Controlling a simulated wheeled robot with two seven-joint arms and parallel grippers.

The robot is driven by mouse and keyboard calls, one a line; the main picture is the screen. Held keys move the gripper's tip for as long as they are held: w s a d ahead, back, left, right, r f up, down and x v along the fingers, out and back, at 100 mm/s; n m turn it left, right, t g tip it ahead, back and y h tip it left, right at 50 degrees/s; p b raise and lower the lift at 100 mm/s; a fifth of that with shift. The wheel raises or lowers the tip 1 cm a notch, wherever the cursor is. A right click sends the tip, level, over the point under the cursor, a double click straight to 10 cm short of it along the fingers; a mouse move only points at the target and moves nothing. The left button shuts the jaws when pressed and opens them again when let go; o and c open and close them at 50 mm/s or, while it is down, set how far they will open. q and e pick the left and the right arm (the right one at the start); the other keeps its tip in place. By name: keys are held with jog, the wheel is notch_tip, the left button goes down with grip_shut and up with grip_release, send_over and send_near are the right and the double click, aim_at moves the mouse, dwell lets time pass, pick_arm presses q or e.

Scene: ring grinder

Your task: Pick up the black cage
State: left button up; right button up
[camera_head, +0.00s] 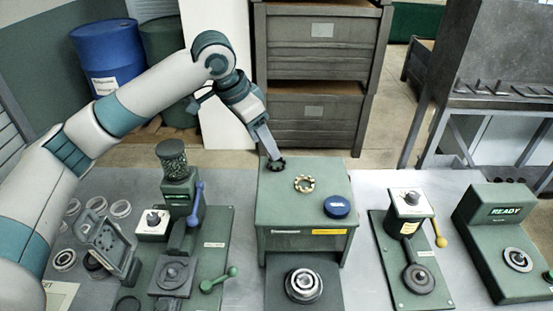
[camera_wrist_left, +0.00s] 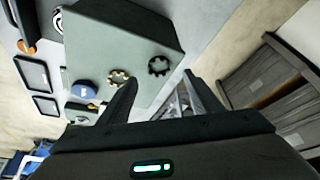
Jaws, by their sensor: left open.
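The black cage (camera_head: 276,164) is a small dark notched ring on the left back part of the green box's top. It also shows in the left wrist view (camera_wrist_left: 159,66), lying flat just beyond the gap between my fingertips. My left gripper (camera_head: 271,154) is at the cage from above and behind, its fingers hiding part of it in the head view. In the left wrist view the two fingers (camera_wrist_left: 160,79) are apart with nothing between them. Whether they touch the cage cannot be told. My right gripper is not in view.
A brass cage (camera_head: 304,184) and a blue round tin (camera_head: 337,206) sit on the same green box (camera_head: 285,222). A press with a blue lever (camera_head: 195,203) stands left, and a yellow-lever fixture (camera_head: 409,228) and READY station (camera_head: 506,211) stand right.

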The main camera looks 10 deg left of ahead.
pick_arm(q)
jog(key=shift+w+d+f, duration=0.2)
jog(key=shift+f, duration=0.45)
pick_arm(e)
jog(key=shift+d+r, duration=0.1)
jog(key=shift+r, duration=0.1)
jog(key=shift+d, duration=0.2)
pick_arm(q)
jog(key=shift+w+d+f+p, duration=0.15)
jog(key=shift+d+f+p, duration=0.15)
jog(key=shift+f+p, duration=0.4)
jog(key=p+x, duration=0.1)
jog(key=x, duration=0.1)
jog(key=shift+w+d+f+p, duration=0.15)
jog(key=shift+d+f+p, duration=0.1)
jog(key=shift+f+p, duration=0.05)
jog(key=shift+w+f, duration=0.1)
jog(key=shift+f, duration=0.25)
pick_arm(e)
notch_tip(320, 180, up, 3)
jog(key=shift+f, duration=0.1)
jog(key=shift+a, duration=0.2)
